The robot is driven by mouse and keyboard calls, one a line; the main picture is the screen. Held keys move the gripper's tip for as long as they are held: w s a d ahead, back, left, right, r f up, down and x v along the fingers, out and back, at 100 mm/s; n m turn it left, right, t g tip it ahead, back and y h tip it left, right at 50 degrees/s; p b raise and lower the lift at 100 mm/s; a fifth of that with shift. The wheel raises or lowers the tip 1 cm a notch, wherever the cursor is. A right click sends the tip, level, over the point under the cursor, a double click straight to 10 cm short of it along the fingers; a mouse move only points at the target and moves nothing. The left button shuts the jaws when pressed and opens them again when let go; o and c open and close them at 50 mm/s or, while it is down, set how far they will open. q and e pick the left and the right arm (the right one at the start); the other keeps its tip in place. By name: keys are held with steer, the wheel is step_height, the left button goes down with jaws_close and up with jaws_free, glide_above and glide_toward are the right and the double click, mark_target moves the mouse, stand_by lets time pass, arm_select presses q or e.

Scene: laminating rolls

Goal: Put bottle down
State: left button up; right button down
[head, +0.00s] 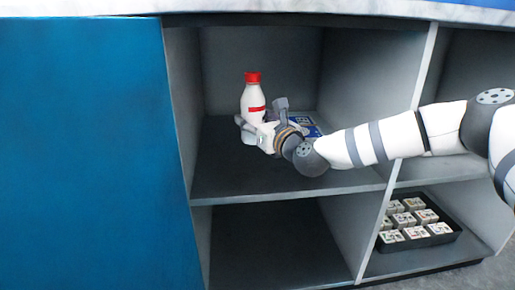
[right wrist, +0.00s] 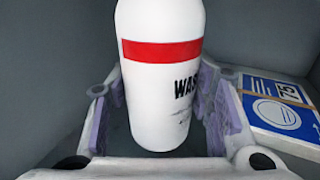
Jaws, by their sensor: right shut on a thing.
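A white bottle (head: 254,97) with a red cap and a red band stands upright in the upper middle compartment of the shelf unit. My right gripper (head: 255,128) reaches in from the right and is shut on the lower part of the bottle. In the right wrist view the bottle (right wrist: 160,80) fills the space between the two finger pads. The bottle's base is partly hidden by the gripper in the head view, so I cannot tell whether it touches the shelf floor (head: 240,178). My left gripper is not in view.
A blue and white box (head: 303,122) lies behind my right gripper; it also shows at the right in the right wrist view (right wrist: 282,108). A blue panel (head: 90,150) covers the left. A black tray (head: 440,238) with several small packs sits lower right. The front shelf floor is clear.

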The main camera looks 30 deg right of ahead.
mark_target(254, 143)
step_height(254, 143, down, 7)
steer(key=shift+r+b, duration=0.2)
steer(key=shift+b, duration=0.8)
steer(key=shift+f, duration=0.2)
steer(key=c, duration=0.8)
jaws_free()
steer(key=shift+r, duration=0.25)
steer(key=s+p, duration=0.1)
steer(key=s, duration=0.3)
steer(key=s+p, duration=0.1)
steer(key=s, duration=0.3)
steer(key=s+p, duration=0.1)
steer(key=s, duration=0.3)
steer(key=shift+a+f, duration=0.15)
steer(key=shift+a, duration=0.2)
steer(key=shift+p, duration=0.3)
